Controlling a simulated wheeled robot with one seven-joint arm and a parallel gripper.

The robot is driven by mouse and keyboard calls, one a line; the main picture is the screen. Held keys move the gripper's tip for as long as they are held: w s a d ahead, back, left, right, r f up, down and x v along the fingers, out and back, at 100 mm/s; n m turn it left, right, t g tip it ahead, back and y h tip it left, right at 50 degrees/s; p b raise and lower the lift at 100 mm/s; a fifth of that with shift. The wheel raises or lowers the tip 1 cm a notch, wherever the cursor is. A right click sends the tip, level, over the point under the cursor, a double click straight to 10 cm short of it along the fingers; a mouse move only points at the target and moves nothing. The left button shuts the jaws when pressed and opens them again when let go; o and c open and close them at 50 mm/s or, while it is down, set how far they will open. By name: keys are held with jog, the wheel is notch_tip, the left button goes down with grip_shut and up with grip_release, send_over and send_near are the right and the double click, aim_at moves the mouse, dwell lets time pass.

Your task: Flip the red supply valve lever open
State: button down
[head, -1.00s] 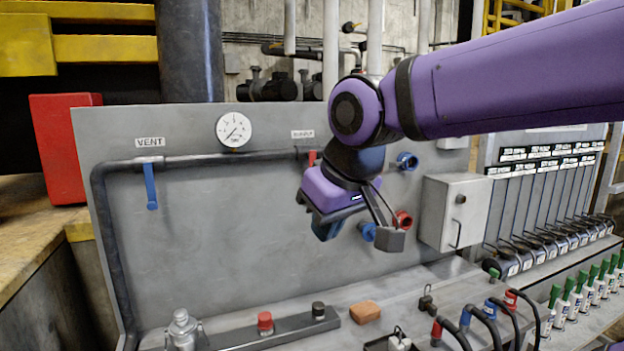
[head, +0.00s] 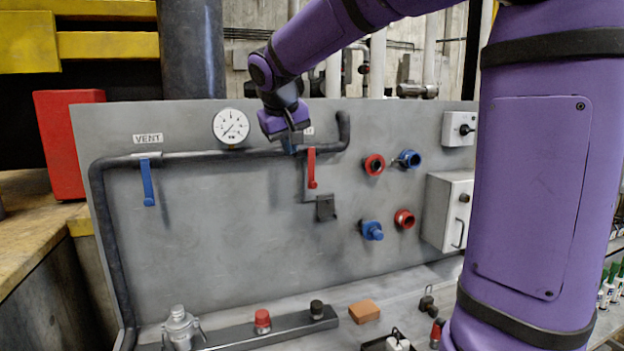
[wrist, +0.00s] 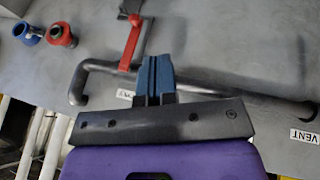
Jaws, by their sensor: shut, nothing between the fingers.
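The red supply valve lever (head: 311,168) hangs straight down from the dark pipe on the grey panel in the head view. It also shows in the wrist view (wrist: 131,42), where the picture is turned over. My gripper (head: 291,149) is at the pipe, just left of the lever's top end. In the wrist view its blue fingers (wrist: 154,78) are together and empty, beside the lever's pivot end. I cannot tell whether they touch the lever or pipe. The supply label is mostly hidden by my gripper in the head view.
A blue vent lever (head: 148,183) hangs down at the left. A pressure gauge (head: 231,126) is above the pipe (head: 210,154). A small dark block (head: 326,207) sits below the red lever's tip. Red and blue couplings (head: 374,165) stick out at the right. The lower middle panel is clear.

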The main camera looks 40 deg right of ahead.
aim_at(313, 169)
jog(key=w, duration=0.1)
jog(key=w+d, duration=0.1)
jog(key=shift+w+d, duration=0.1)
jog(key=shift+w, duration=0.2)
jog(key=shift+f, duration=0.15)
jog(key=w+d+f, duration=0.3)
jog(key=d+f, duration=0.4)
jog(key=f, duration=0.3)
jog(key=shift+d, duration=0.25)
